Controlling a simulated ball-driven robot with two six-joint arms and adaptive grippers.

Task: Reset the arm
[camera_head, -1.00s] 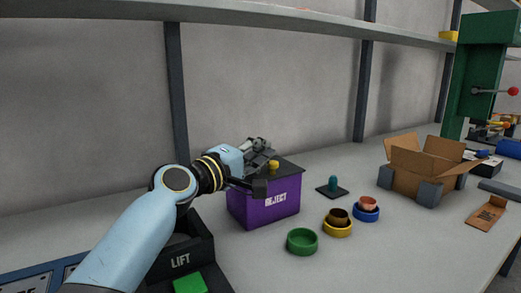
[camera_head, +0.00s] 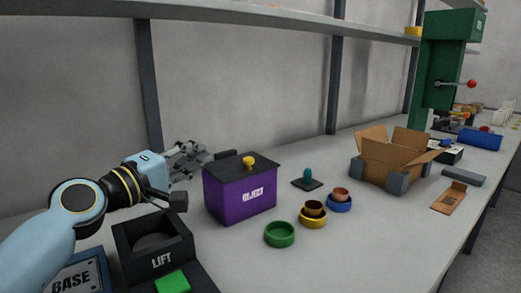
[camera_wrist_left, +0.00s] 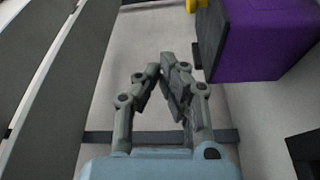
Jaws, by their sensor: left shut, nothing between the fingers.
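My left gripper (camera_head: 188,158) is grey, on a light blue arm that comes in from the left in the head view. It is above the bench, to the left of the purple REJECT box (camera_head: 240,200). In the left wrist view the gripper (camera_wrist_left: 168,75) is shut, with nothing between its fingers. The purple box (camera_wrist_left: 265,40) stands to its right there, apart from it. My right gripper is in neither view.
A black LIFT fixture (camera_head: 150,243) and a BASE panel (camera_head: 75,277) lie below the left arm. Green (camera_head: 280,234), yellow (camera_head: 312,219) and blue (camera_head: 339,203) rings sit on the bench (camera_head: 370,240). An open cardboard box (camera_head: 385,165) and green press (camera_head: 440,75) stand right. A shelf (camera_head: 230,14) runs overhead.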

